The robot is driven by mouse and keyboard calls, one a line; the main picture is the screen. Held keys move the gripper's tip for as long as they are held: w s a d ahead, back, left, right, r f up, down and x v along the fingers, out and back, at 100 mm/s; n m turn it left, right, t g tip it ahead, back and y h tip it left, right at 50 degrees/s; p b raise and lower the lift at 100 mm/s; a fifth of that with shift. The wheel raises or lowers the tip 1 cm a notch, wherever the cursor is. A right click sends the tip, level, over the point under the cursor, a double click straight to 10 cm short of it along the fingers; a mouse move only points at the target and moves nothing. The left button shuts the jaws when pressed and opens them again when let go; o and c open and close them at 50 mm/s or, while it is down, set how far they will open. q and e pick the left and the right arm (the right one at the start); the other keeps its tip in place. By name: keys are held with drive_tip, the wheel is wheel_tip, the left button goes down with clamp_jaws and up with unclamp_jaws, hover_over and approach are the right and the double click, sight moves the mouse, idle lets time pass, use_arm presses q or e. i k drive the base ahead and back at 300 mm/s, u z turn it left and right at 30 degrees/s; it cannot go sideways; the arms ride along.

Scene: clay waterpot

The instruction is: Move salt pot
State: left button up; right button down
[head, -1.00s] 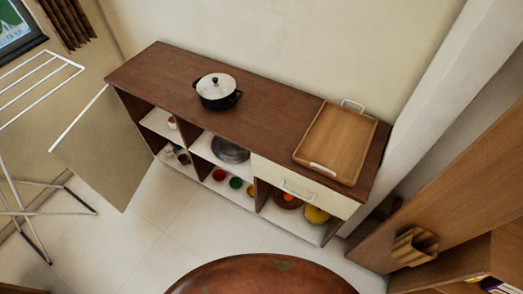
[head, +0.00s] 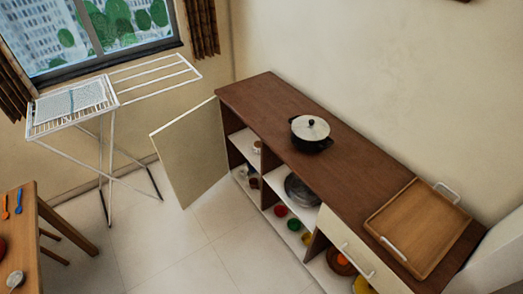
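I cannot tell for sure which thing is the salt pot. Small pots or cups stand in the left compartments of a low brown cabinet (head: 262,91), behind its open door (head: 191,151). One small light-coloured piece (head: 257,146) is on the upper shelf. Darker small pieces (head: 252,183) are on the lower shelf, too small to make out. A black cooking pot with a silver lid (head: 310,132) stands upright on the cabinet top. Neither of my grippers is in view.
A wooden tray (head: 417,226) with white handles lies on the cabinet top. Coloured bowls and a metal pot (head: 302,188) fill other compartments. A white drying rack (head: 105,107) stands at left and a table (head: 25,250) at lower left. Floor before the cabinet (head: 180,250) is clear.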

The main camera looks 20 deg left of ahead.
sight(257, 145)
drive_tip(key=u, duration=2.25)
drive_tip(key=i, duration=2.45)
drive_tip(key=z, duration=2.1)
